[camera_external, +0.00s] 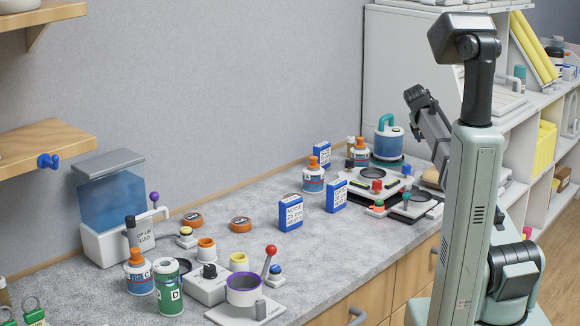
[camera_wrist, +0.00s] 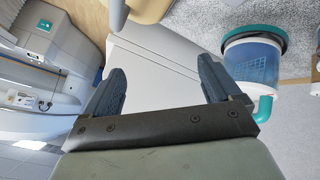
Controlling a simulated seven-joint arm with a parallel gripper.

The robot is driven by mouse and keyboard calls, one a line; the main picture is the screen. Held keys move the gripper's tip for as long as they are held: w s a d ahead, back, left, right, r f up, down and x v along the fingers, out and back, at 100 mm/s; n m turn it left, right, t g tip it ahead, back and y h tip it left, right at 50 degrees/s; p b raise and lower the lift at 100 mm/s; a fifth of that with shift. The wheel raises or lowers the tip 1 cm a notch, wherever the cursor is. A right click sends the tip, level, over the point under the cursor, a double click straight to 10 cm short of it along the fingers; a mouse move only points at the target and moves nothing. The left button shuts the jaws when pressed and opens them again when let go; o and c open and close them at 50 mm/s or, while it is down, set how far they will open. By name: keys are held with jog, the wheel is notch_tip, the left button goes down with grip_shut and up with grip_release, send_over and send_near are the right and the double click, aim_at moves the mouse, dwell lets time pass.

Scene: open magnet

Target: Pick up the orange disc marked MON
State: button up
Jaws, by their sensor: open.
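Two flat orange discs with dark tops lie on the grey counter in the external view: one on the left (camera_external: 192,219) and one on the right (camera_external: 241,224). Their lettering is too small to read, so I cannot tell which is marked MON. My gripper (camera_wrist: 162,66) is open and empty in the wrist view, its two dark fingers wide apart. It is far from both discs, up at the right end of the counter near the blue container with a teal handle (camera_external: 388,139). Neither disc shows in the wrist view.
A blue water tank (camera_external: 113,200) is at left. A wooden shelf (camera_external: 45,145) overhangs the left.

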jog(key=s+a+n+g+y, duration=0.1)
jog(key=s+a+n+y, duration=0.15)
jog(key=a, duration=1.25)
jog(key=n+g+y, duration=0.3)
jog(key=n+g, duration=0.1)
jog(key=g, duration=0.1)
send_over(293, 194)
jog(key=s, duration=0.3)
notch_tip(293, 194, down, 8)
jog(key=shift+w+f, duration=0.25)
jog(key=shift+f, duration=1.25)
jog(key=shift+w+f, duration=0.2)
jog(key=shift+f, duration=1.25)
jog(key=shift+c, duration=0.3)
jog(key=c, duration=1.1)
